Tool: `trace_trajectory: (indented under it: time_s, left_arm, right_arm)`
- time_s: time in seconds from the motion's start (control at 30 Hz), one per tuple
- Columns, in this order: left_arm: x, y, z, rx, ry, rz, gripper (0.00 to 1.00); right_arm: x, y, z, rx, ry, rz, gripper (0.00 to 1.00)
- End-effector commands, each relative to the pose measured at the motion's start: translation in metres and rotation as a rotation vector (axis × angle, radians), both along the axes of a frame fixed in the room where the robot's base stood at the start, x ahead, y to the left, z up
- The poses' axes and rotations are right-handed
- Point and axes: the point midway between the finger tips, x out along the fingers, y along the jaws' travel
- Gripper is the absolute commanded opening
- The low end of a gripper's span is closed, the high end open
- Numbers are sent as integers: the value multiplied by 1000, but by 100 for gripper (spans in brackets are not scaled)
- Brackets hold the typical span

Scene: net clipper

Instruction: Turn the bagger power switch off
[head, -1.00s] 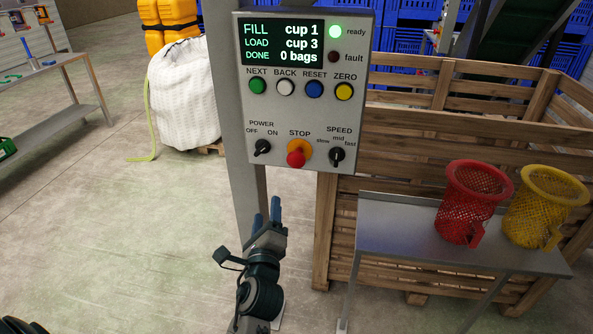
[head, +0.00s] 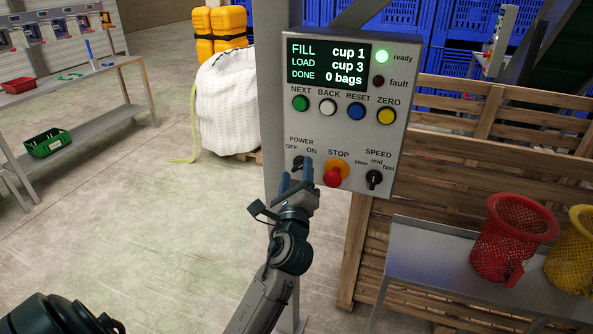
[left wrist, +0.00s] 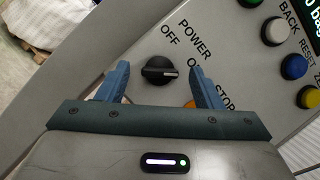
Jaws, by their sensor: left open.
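The bagger power switch is a black rotary knob (head: 298,162) at the lower left of the grey control panel (head: 345,118), under POWER, OFF and ON labels. In the left wrist view the knob (left wrist: 159,70) has its pale mark toward the ON side. My left gripper (head: 296,174) is open in front of it. In the left wrist view its blue fingers stand on either side of the knob, apart from it. In the head view the fingers partly hide the knob. My right gripper is not in view.
The red STOP button (head: 333,177) is just right of the left gripper. The black SPEED knob (head: 374,179) is farther right. A metal table (head: 425,262) with red (head: 510,243) and yellow (head: 575,255) mesh cups stands at the right. The floor at the left is open.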

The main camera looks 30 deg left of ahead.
Motion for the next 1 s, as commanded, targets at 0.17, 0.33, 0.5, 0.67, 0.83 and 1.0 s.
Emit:
trace_trajectory:
  time_s: [0.17,0.33,0.5,0.67,0.83,1.0]
  left_arm:
    - [5,3,1,0,0,0,60]
    - [5,3,1,0,1,-1,60]
    - [5,3,1,0,1,-1,31]
    - [5,3,1,-1,0,-1,15]
    - [5,3,2,-16,-3,0,15]
    - [5,2,3,-77,-17,0,15]
  right_arm:
    - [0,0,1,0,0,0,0]
    - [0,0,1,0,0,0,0]
    - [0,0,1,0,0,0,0]
    - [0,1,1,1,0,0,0]
    - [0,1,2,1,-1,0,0]
    - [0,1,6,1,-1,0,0]
